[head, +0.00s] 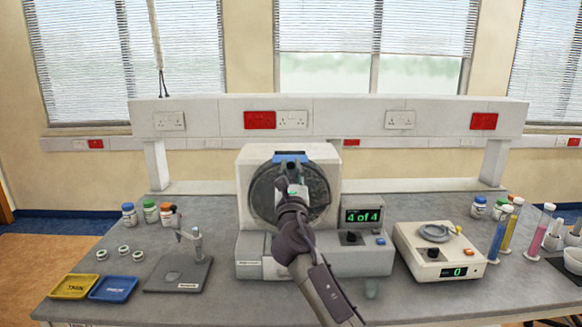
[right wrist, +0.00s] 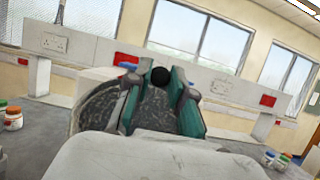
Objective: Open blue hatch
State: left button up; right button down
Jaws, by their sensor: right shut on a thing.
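The blue hatch (head: 290,157) is at the top of the round dark drum window on the white machine (head: 249,159). In the right wrist view a bit of blue (right wrist: 128,66) shows just left of the fingers. My right gripper (head: 290,172) is in front of the drum's upper part, just below the blue edge. It is shut with a round black knob (right wrist: 160,76) between its green-padded fingers. The gripper and arm hide much of the hatch and the drum's middle. My left gripper is not in view.
A "4 of 4" display (head: 362,216) is right of the drum. A white scale-like device (head: 410,245) and coloured cylinders (head: 498,236) stand further right. A small stand (head: 180,275), yellow tray (head: 74,280) and blue tray (head: 112,283) are left. A white shelf (head: 215,118) runs behind.

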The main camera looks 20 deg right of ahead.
jog(key=c, duration=1.4)
grip_release()
jog(key=shift+a+f, duration=0.1)
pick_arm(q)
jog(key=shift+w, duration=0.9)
pick_arm(e)
jog(key=o, duration=0.4)
jog(key=shift+s, duration=0.2)
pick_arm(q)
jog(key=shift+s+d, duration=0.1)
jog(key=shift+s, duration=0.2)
pick_arm(e)
jog(key=v, duration=1.1)
jog(key=shift+s+a+f, duration=0.15)
jog(key=shift+s+a, duration=0.05)
